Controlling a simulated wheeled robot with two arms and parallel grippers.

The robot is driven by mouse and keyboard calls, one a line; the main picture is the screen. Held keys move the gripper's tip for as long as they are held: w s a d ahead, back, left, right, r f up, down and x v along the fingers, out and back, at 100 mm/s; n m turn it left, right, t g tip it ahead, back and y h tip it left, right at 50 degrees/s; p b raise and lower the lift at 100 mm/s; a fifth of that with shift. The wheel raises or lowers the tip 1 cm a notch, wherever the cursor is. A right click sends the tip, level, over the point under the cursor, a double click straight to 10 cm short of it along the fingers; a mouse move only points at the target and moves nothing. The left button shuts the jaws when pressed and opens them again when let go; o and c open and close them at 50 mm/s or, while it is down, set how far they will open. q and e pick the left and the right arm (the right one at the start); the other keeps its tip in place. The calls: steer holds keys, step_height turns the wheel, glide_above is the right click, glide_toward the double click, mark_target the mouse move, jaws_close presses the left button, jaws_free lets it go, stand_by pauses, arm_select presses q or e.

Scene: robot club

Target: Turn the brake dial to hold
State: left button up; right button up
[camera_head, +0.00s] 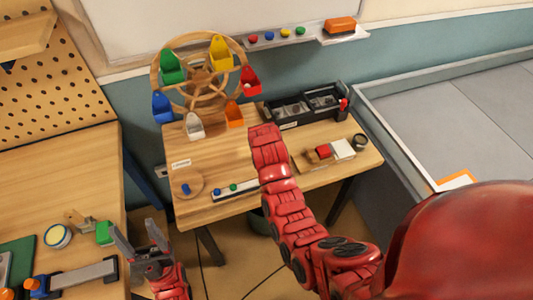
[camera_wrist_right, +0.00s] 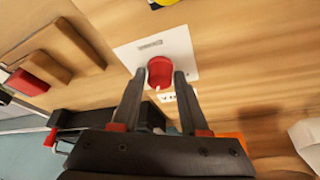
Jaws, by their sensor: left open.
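The brake dial (camera_wrist_right: 161,71) shows in the right wrist view as a round red knob on a white plate (camera_wrist_right: 130,52), with a small pale mark on its near side. My right gripper (camera_wrist_right: 160,75) has one finger on either side of the knob, with the fingers apart; I see narrow gaps but cannot tell whether either finger touches it. In the head view my right arm reaches over the table and hides the dial and the right fingertips. My left gripper (camera_head: 133,226) is open and empty at the lower left, beside the workbench.
A wooden Ferris wheel (camera_head: 201,75) with coloured buckets stands on the table (camera_head: 225,205). A black tray (camera_head: 300,106) is behind my right arm. The workbench (camera_head: 65,185) at left holds a green block (camera_head: 104,233).

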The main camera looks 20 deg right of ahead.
steer(key=o, duration=0.3)
steer(key=shift+w, duration=0.1)
steer(key=shift+o, duration=0.2)
steer(key=shift+r, duration=0.4)
steer(key=p+v, duration=0.5)
steer(key=v, duration=1.1)
steer(key=shift+s+r, duration=0.2)
steer(key=shift+s, duration=0.15)
steer(key=shift+w, duration=0.1)
